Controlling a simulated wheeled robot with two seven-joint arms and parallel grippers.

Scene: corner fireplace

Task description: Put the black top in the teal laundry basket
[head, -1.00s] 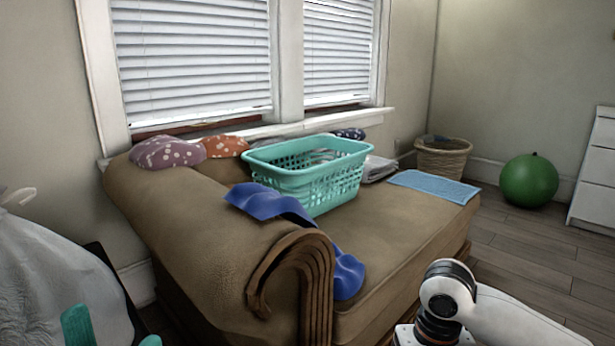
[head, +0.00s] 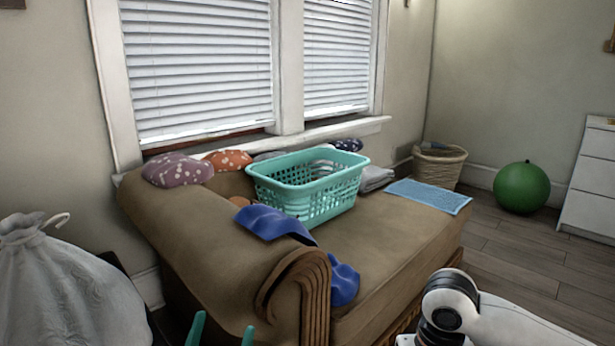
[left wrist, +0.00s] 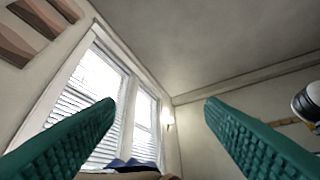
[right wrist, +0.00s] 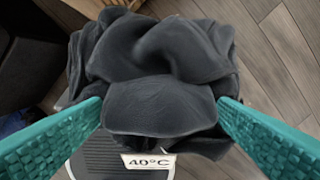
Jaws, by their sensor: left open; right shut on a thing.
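The black top (right wrist: 160,60) is a dark crumpled cloth in the right wrist view. My right gripper (right wrist: 160,118) is shut on it, its teal fingers at either side of a bunched fold. This gripper is out of the head view, where only my white right arm shows at the bottom right. The teal laundry basket (head: 311,187) stands upright on the brown chaise, with some cloth partly visible inside. My left gripper (head: 221,335) is open and empty at the bottom edge of the head view, in front of the chaise. Its spread teal fingers also show in the left wrist view (left wrist: 160,125).
A blue cloth (head: 270,222) drapes over the arm of the chaise (head: 200,225). A blue towel (head: 428,195) and folded grey cloth (head: 375,178) lie right of the basket. A white bag (head: 65,290) stands left. A wicker basket (head: 438,167) and green ball (head: 521,187) are farther back.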

